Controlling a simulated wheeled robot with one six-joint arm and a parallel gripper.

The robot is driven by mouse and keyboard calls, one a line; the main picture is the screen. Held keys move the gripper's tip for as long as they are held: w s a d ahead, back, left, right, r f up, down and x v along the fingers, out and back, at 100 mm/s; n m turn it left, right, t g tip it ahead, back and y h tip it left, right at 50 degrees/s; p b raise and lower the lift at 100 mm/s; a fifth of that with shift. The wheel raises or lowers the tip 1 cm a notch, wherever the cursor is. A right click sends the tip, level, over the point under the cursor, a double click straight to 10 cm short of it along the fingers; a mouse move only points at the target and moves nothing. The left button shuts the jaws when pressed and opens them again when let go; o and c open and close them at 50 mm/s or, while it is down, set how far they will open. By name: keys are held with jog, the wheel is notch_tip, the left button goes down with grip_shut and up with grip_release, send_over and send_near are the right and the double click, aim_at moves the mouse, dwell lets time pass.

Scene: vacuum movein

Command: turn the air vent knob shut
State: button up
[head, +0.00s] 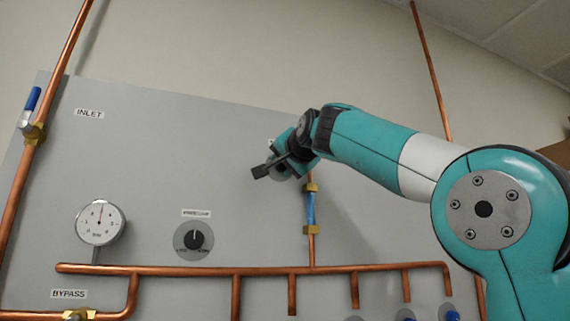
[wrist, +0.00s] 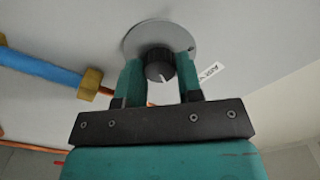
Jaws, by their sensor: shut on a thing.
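The air vent knob (wrist: 159,64) is a dark ribbed knob with a white pointer line, on a round grey dial plate (wrist: 146,32) on the panel. In the wrist view, my gripper (wrist: 159,72) has one teal finger on each side of the knob and is shut on it. The label beside the plate (wrist: 211,71) is partly hidden by a finger. In the head view, my gripper (head: 276,167) is at the upper middle of the panel, and my wrist hides the knob there.
The grey panel (head: 150,140) carries a pressure gauge (head: 101,222), another knob (head: 193,239) and copper pipes (head: 180,270). A blue tube with brass fittings (head: 310,209) runs just below my gripper. A blue-handled inlet valve (head: 30,108) is at the left.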

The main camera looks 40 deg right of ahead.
jog(key=shift+a+n, duration=0.1)
jog(key=shift+n, duration=7.7)
jog(key=o, duration=0.9)
jog(key=shift+b+v, duration=1.55)
jog(key=shift+v, duration=7.15)
jog(key=shift+r, duration=0.1)
